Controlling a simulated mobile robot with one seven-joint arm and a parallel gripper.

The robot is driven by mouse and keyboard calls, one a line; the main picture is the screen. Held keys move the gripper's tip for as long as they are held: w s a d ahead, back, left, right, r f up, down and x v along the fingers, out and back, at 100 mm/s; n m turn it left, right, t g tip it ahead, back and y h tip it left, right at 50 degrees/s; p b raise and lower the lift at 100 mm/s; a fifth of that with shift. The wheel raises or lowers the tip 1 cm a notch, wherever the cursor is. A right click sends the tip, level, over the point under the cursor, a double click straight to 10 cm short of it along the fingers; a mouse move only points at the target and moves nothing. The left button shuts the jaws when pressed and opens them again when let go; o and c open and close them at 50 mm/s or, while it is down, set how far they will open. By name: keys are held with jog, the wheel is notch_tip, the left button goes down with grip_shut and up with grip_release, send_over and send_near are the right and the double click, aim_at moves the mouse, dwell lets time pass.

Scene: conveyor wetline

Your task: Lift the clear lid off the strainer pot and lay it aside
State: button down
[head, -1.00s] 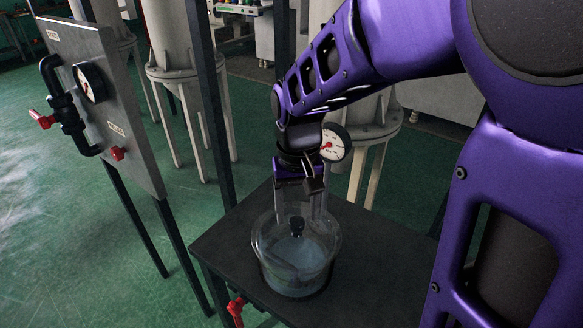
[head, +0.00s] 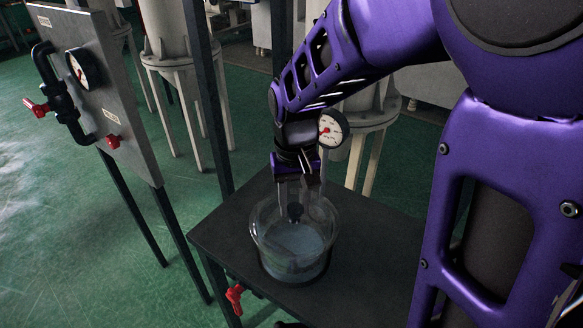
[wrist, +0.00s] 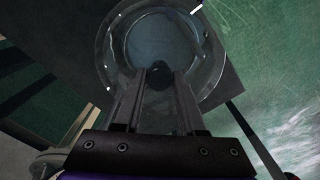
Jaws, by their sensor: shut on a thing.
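The strainer pot (head: 281,269) is a round clear vessel with a bluish inside, standing on the dark table. The clear lid (wrist: 118,48) is hard to tell from the pot's glass; its black knob (head: 295,211) stands up in the middle. My gripper (head: 296,208) points down over the pot, shut on the lid's knob. In the wrist view the knob (wrist: 158,75) sits between the two fingertips (wrist: 159,78). I see no clear gap between lid and pot rim.
The dark table top (head: 375,245) is bare to the right of the pot. A red valve handle (head: 235,298) hangs below the table's front edge. A panel with a gauge (head: 83,67) stands at left, and a dark upright post (head: 208,100) rises behind the table.

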aim_at(295, 206)
jog(key=shift+r, duration=0.2)
jog(key=shift+r+p, duration=1.35)
jog(key=c, duration=1)
grip_release()
grip_shut()
